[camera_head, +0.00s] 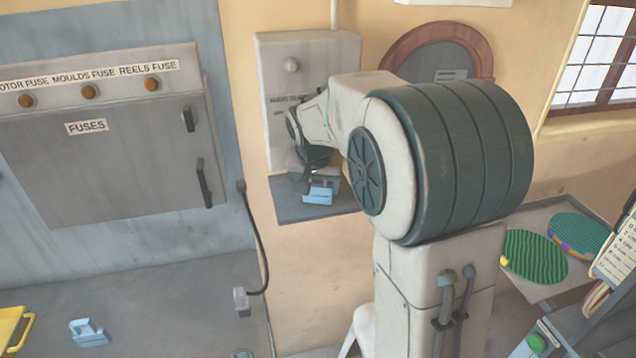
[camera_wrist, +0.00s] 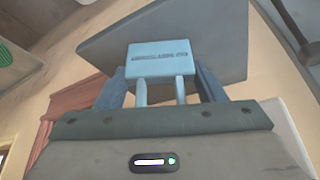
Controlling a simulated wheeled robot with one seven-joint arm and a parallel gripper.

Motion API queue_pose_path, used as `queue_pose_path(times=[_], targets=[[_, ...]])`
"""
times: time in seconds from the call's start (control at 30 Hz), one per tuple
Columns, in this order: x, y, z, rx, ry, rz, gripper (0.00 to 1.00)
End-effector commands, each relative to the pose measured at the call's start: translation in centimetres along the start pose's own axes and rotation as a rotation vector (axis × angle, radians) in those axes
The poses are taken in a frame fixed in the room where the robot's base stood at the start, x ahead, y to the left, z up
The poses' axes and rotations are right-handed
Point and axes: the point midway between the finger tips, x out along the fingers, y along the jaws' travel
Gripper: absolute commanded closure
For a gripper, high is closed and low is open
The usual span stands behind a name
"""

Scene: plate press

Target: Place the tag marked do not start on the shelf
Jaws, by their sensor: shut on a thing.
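A light blue tag (camera_wrist: 160,60) is between the two fingers of my gripper (camera_wrist: 163,88) in the wrist view. One line of dark lettering crosses its face, too small to read. In the head view the tag (camera_head: 320,194) shows just below my gripper (camera_head: 314,175), over a dark blue-grey shelf (camera_head: 345,204) on the wall. The shelf (camera_wrist: 232,68) also fills the background behind the tag in the wrist view. I cannot tell whether the tag touches the shelf. My arm hides part of the shelf's right side.
A grey wall box (camera_head: 300,55) stands above the shelf. The fuse cabinet (camera_head: 110,150) is to the left, with a hanging cable (camera_head: 260,230) between. Another light blue piece (camera_head: 90,333) lies at the lower left near a yellow tray (camera_head: 12,325).

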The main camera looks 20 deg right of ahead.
Motion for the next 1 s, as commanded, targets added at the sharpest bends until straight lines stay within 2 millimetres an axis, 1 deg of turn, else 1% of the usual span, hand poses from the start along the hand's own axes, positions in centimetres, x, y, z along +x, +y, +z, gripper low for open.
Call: queue_pose_path(times=[0.07, 0.1, 0.17, 0.2, 0.47, 0.6, 0.67, 1.0], targets=[[0.3, 0.0, 0.1, 0.000, 0.000, 0.000, 0.59], [0.4, 0.0, 0.2, 0.000, 0.000, 0.000, 0.34], [0.2, 0.0, 0.1, 0.000, 0.000, 0.000, 0.18], [0.2, 0.0, 0.1, 0.000, 0.000, 0.000, 0.15], [0.2, 0.0, 0.1, 0.000, 0.000, 0.000, 0.15], [-0.6, 0.0, -0.1, 0.000, 0.002, -0.001, 0.15], [-1.6, -0.1, -0.1, 0.000, 0.005, -0.003, 0.15], [-8.8, 0.0, 0.0, 0.000, 0.003, -0.002, 0.15]])
